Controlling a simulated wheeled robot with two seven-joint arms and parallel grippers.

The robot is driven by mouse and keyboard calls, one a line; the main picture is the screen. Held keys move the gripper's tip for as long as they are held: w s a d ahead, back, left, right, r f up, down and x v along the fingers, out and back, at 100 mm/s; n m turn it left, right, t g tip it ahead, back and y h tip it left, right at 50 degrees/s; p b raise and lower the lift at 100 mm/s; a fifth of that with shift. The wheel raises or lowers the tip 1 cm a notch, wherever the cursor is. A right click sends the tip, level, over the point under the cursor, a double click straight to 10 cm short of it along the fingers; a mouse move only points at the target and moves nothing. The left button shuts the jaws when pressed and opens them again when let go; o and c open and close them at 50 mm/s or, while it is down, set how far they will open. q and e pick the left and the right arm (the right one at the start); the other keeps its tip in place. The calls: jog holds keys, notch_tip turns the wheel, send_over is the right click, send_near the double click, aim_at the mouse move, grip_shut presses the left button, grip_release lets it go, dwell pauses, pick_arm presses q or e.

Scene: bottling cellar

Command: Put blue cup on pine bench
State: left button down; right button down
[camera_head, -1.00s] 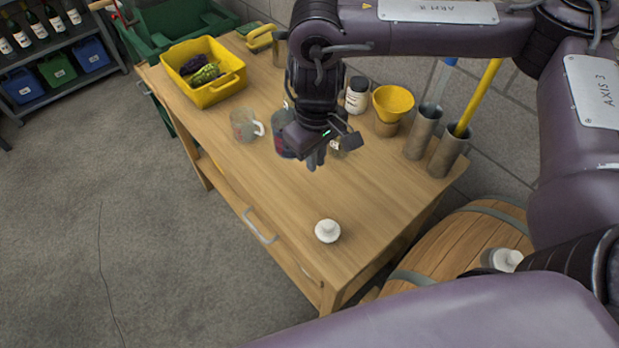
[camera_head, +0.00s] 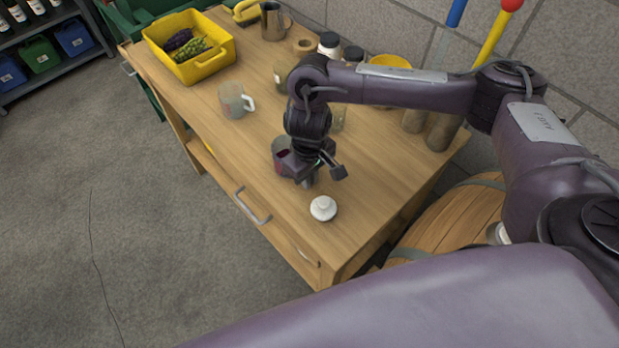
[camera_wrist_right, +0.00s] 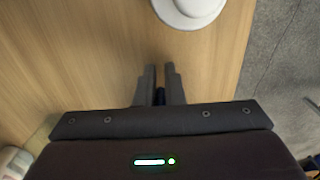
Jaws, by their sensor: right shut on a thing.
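The pine bench (camera_head: 368,185) is the light wooden worktable that fills the middle of the head view. I cannot tell whether the cup touches the bench top. My left gripper is out of view.
A white knobbed lid (camera_head: 323,208) lies close by, near the bench's front corner. A glass mug (camera_head: 235,101) and a yellow bin (camera_head: 205,66) with grapes stand farther left. Jars, a yellow bowl (camera_head: 390,62) and tubes (camera_head: 441,131) line the back. A barrel (camera_head: 455,215) stands at the right.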

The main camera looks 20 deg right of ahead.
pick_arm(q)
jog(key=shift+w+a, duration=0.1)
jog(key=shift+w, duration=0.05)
pick_arm(e)
jog(key=shift+f, duration=0.1)
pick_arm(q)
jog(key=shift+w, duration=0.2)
pick_arm(e)
jog(key=c, duration=1.5)
grip_release()
jog(key=shift+c, duration=0.2)
